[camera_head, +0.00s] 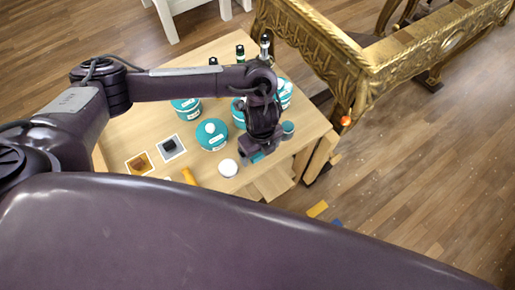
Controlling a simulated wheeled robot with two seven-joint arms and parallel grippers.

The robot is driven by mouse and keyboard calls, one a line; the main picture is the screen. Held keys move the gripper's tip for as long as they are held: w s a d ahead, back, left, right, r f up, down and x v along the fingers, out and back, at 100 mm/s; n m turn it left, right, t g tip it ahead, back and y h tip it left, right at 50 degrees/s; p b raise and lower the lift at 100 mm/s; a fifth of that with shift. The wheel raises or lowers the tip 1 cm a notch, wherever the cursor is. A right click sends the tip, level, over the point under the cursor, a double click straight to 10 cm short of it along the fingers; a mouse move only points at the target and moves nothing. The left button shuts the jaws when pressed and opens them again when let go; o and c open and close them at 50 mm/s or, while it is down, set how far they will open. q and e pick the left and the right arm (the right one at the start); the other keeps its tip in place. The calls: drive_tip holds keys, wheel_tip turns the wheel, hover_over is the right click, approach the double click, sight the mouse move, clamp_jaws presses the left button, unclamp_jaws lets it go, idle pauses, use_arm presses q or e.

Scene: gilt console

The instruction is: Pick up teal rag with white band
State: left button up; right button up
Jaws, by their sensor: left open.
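My left gripper (266,147) hangs over the near right part of a light wooden table (139,124), pointing down, its jaws apart. A small teal patch (257,157) shows at its jaws, close to the table edge; it may be part of the teal rag, but the gripper hides most of it and I see no white band there. I cannot tell whether the gripper touches it. A rounded teal piece (288,128) shows just right of the gripper. My right gripper is not in view.
Teal tubs with white marks, such as one left of the gripper (212,135), stand on the table. A white round item (228,168), a black square item (171,147), an amber square item (140,164) and dark bottles stand around. A gilt console (330,62) is close behind right.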

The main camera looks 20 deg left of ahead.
use_arm(q)
drive_tip(key=c, duration=1.1)
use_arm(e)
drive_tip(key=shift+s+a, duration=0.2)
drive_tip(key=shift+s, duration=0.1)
use_arm(q)
drive_tip(key=shift+o, duration=0.2)
